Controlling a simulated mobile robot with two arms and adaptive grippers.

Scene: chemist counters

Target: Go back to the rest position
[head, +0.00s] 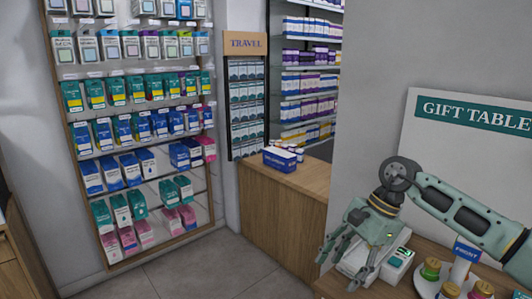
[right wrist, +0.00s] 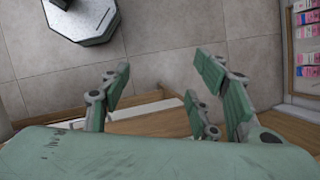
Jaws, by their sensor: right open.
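My right gripper (head: 350,250) hangs at the lower right of the head view, fingers pointing down. It is open, with nothing between its fingers. In the right wrist view the open fingers (right wrist: 165,90) spread apart above a wooden counter edge and the grey floor. In the head view the gripper is in front of a white device (head: 398,262) on the wooden counter, and partly hides it. My left gripper shows in neither view.
The wooden counter (head: 330,285) also holds several small jars (head: 431,268) and a blue sign (head: 466,250). A gift table board (head: 440,145) stands behind. A tall stocked shelf (head: 70,150) is at left. A second counter (head: 270,215) holds a blue box (head: 279,160). Floor (head: 215,270) between is clear.

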